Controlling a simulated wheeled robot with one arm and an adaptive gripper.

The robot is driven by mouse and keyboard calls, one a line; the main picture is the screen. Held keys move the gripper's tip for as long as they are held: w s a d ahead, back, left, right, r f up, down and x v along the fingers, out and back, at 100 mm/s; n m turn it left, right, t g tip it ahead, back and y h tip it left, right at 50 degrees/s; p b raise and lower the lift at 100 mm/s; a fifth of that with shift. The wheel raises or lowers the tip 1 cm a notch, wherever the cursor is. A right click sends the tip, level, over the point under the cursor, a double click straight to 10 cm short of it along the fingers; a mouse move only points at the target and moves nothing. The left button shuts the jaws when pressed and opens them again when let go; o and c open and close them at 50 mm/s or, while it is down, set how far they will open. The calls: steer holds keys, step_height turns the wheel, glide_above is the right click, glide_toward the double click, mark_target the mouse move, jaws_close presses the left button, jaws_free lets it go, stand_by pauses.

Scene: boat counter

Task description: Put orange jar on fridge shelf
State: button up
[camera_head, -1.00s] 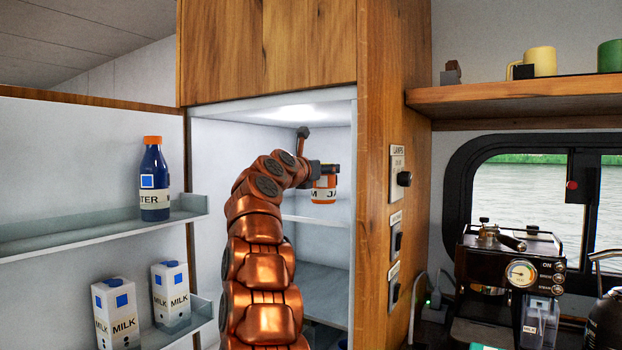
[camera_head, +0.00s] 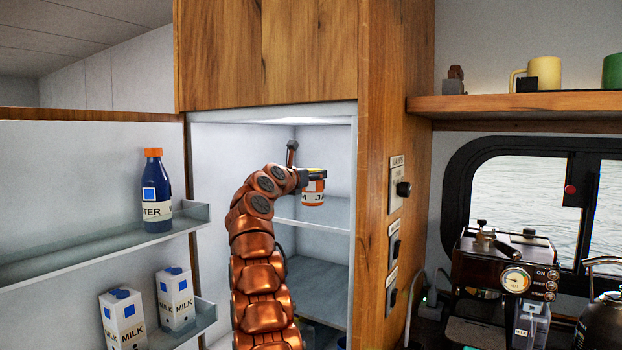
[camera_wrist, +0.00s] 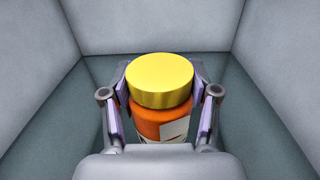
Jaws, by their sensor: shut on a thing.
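The orange jar (camera_head: 313,190) has a white label and a yellow lid. My gripper (camera_head: 308,178) is shut on it inside the open fridge, near the upper fridge shelf (camera_head: 325,224). In the wrist view the jar (camera_wrist: 162,112) stands lid up between the two fingers of my gripper (camera_wrist: 160,105), with fridge walls around it. In the head view the jar's base appears above the shelf's front edge. I cannot tell whether it touches the shelf.
The open fridge door at left holds a blue water bottle (camera_head: 157,195) and two milk cartons (camera_head: 124,318). A lower fridge shelf (camera_head: 315,285) looks mostly bare. A wooden cabinet side (camera_head: 385,120) with switches bounds the fridge at right. A coffee machine (camera_head: 505,265) stands further right.

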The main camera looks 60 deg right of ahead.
mark_target(311, 185)
steer(key=shift+w+d+r, duration=0.1)
steer(key=shift+w+d, duration=0.05)
steer(key=shift+d, duration=0.05)
steer(key=shift+w+d+p, duration=0.1)
steer(key=shift+p, duration=0.35)
steer(key=shift+w+f+b, duration=0.15)
steer(key=shift+f+b, duration=0.15)
steer(key=shift+f, duration=0.1)
steer(key=shift+f+b, duration=1.15)
steer(key=shift+f, duration=0.3)
steer(key=shift+f, duration=0.15)
steer(key=o, duration=1.6)
